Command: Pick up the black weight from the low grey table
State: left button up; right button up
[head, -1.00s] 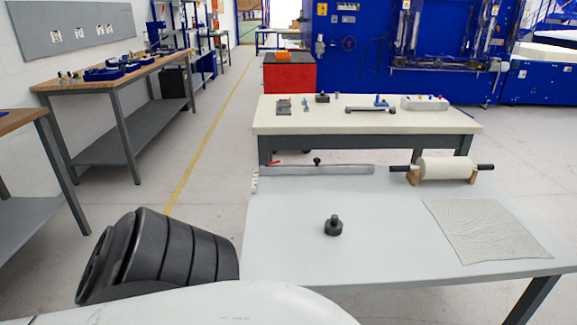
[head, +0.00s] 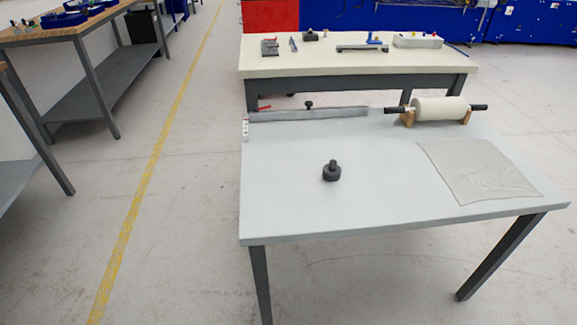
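The black weight (head: 331,172) stands upright on the low grey table (head: 290,205), left of the middle of its top. It is a short round block with a knob on top, and nothing touches it. Neither of my grippers is in the head view, so their state does not show.
A roller (head: 440,109) on wooden rests and a grey bar (head: 310,114) lie along the table's back edge. A grey textured sheet (head: 480,170) lies at the right. A cream-topped table (head: 350,62) stands behind. The tabletop around the weight is clear.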

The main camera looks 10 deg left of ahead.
aim_at(331, 172)
jog(key=u, duration=1.8)
jog(key=i, duration=2.55)
jog(key=z, duration=3.5)
